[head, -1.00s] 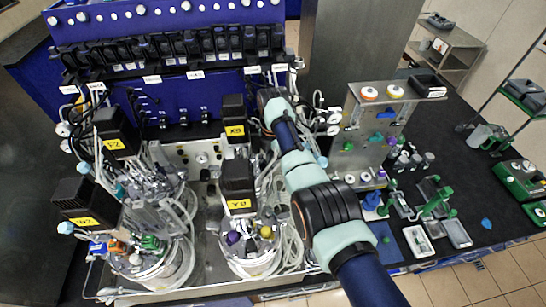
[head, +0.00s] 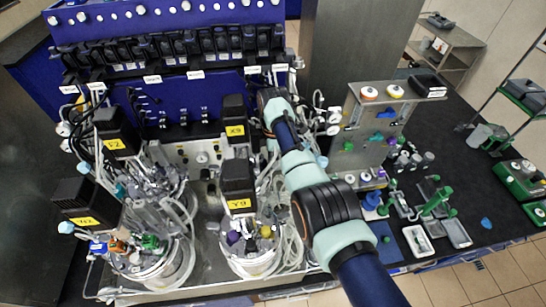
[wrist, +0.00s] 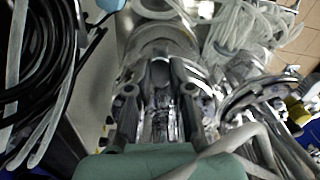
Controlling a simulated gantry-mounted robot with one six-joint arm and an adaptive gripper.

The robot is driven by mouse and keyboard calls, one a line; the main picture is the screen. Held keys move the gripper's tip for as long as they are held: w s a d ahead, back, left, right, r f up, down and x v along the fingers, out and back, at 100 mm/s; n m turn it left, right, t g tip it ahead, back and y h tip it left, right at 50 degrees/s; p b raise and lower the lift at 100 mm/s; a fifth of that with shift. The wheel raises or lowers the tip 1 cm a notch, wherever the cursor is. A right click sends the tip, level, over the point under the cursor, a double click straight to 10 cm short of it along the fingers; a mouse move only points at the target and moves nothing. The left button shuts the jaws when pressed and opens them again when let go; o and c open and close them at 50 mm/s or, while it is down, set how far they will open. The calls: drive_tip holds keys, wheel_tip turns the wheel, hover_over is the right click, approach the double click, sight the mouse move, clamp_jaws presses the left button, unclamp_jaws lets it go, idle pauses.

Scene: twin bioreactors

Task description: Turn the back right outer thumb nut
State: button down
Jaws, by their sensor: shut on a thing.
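The back right bioreactor carries a black motor block with a yellow label (head: 234,121). My arm comes from the front right and ends beside this unit; in the head view my arm hides my gripper. In the wrist view my gripper (wrist: 171,75) points at the metal and glass top of a vessel (wrist: 165,45). Its two dark fingers are closed together on a small part, which I take to be the thumb nut. The fingers cover most of it, so its shape and turn angle cannot be told.
A front right motor block (head: 238,178) stands close to my arm. Clear tubing (wrist: 245,35) crowds the right of the wrist view, and black cables (wrist: 40,75) hang at its left. A metal panel with knobs (head: 375,120) stands right of my arm.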

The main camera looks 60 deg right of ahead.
drive_tip(key=shift+r, duration=0.1)
drive_tip(key=c, duration=1)
unclamp_jaws()
drive_tip(key=shift+c, duration=0.2)
wheel_tip(320, 180, up, 12)
